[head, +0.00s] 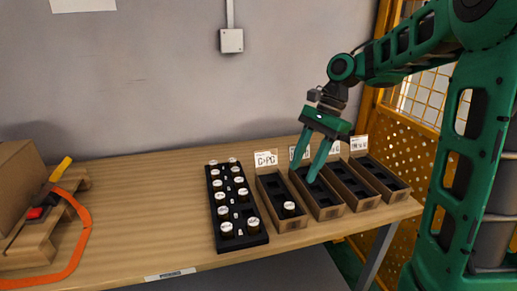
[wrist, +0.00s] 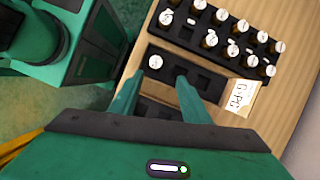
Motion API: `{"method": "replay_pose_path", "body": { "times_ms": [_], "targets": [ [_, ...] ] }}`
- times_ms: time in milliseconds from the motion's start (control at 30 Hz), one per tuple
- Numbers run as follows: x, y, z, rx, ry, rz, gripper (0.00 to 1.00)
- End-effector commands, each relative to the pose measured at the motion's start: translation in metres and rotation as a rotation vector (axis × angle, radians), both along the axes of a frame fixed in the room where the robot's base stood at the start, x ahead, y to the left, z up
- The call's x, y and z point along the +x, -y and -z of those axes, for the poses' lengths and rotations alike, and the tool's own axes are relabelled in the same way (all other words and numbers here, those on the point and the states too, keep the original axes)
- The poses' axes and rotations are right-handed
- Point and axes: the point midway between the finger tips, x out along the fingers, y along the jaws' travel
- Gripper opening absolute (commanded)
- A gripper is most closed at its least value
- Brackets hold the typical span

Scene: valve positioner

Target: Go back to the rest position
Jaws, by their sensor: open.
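My gripper (head: 305,170) is open and empty, pointing down above the row of cardboard boxes on the right of the table. In the wrist view its two fingers (wrist: 160,79) are spread with nothing between them. The same box (wrist: 210,113) and piece (wrist: 155,62) show in the wrist view, the piece apart from the fingers. The finger tips hide part of the second box (head: 325,212) in the head view.
A black rack (head: 258,239) with several white-capped pieces stands left of the boxes. More boxes (head: 367,203) stand to the right, near a yellow perforated panel (head: 405,150). A pallet (head: 30,237) and an orange strap (head: 75,262) lie far left. The table between is clear.

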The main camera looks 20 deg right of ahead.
Motion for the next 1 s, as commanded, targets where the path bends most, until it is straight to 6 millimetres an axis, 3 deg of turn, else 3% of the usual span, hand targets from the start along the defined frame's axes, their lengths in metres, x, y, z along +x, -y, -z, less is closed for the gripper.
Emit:
{"method": "replay_pose_path", "body": {
  "times_ms": [167, 367, 567, 800, 1000],
  "targets": [
    [-0.007, 0.004, 0.000, -0.007, 0.024, -0.020, 0.43],
    [-0.040, 0.027, 0.004, -0.056, 0.123, -0.133, 0.43],
    [-0.091, 0.058, 0.015, -0.137, 0.210, -0.293, 0.43],
    [-0.167, 0.095, 0.037, -0.236, 0.256, -0.511, 0.43],
    [-0.221, 0.117, 0.055, -0.294, 0.250, -0.666, 0.43]
  ]
}}
